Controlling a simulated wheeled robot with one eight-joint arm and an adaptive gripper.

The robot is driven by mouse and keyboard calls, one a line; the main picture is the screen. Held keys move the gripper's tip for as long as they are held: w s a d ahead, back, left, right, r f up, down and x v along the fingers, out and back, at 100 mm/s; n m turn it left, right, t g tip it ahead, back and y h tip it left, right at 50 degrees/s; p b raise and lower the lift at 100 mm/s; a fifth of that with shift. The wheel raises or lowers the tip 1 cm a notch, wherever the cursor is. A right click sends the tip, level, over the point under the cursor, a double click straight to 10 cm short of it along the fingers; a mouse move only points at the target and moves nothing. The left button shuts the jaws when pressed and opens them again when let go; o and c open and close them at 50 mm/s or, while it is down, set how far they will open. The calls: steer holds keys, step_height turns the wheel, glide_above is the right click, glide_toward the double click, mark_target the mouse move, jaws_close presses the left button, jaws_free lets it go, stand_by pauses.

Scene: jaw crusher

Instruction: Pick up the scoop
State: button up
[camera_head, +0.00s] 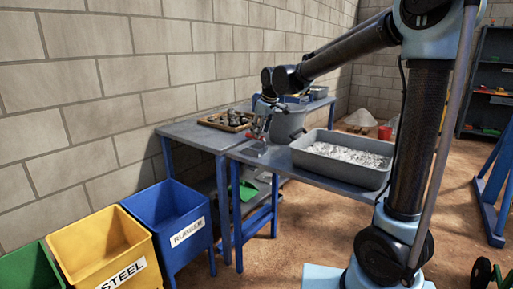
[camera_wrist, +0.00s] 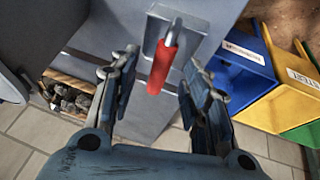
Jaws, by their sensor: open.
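The scoop (camera_wrist: 164,62) has a red handle and a grey metal pan. In the wrist view it lies on the grey table, with its handle between the spread fingers of my gripper (camera_wrist: 160,66). The fingers stand apart on both sides of the handle, and I see no contact. In the head view the scoop (camera_head: 256,149) is small near the table's left front part, with my gripper (camera_head: 260,130) close over it and partly hiding it. My gripper is open and empty.
A wooden tray of dark rocks (camera_head: 226,121) and a grey bucket-like container (camera_head: 288,124) stand close by. A grey bin of pale material (camera_head: 345,155) is to the right. Blue (camera_head: 172,216), yellow (camera_head: 103,250) and green (camera_head: 28,268) bins stand on the floor at left.

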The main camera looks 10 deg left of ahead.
steer(key=shift+x, duration=2.6)
steer(key=shift+s, duration=0.15)
steer(key=shift+d, duration=0.1)
steer(key=shift+c, duration=0.3)
jaws_close()
